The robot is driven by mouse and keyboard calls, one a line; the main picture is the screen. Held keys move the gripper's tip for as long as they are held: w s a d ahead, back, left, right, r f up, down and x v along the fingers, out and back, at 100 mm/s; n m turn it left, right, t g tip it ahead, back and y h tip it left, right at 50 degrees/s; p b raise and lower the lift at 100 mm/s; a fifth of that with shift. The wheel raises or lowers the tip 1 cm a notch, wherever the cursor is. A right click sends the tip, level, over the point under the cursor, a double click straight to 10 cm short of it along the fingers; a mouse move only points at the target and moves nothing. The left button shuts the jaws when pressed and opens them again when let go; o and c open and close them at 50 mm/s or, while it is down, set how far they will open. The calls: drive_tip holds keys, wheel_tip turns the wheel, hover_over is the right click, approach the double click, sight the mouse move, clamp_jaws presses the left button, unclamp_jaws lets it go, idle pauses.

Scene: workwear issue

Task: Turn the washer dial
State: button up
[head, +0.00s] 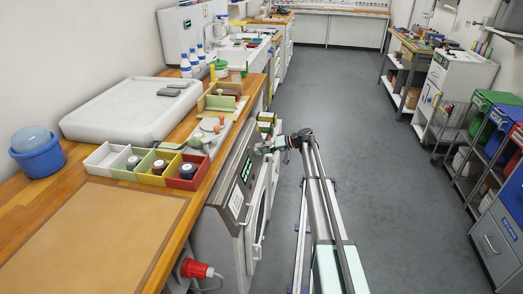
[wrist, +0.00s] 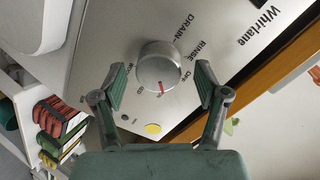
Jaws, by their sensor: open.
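The washer dial (wrist: 158,68) is a round silver knob with a red mark on its lower edge. It sits on the washer's silver control panel (wrist: 215,35), which carries printed words such as DRAIN and RINSE. My gripper (wrist: 160,82) is open in the wrist view, with one finger on each side of the dial and a visible gap on both sides. In the head view the washer (head: 240,199) stands under the wooden counter, and my gripper (head: 279,144) is in front of its panel. The dial is hidden there.
A yellow round spot (wrist: 153,128) lies on the panel below the dial. The wooden counter (head: 50,209) runs above the washer, with small coloured bins (head: 187,184) near its edge. A red plug (head: 196,268) sticks out below. The grey floor (head: 345,100) on the right is clear.

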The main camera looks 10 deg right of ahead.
drive_tip(key=v, duration=1.1)
drive_tip(key=shift+d, duration=0.2)
drive_tip(key=shift+r, duration=0.1)
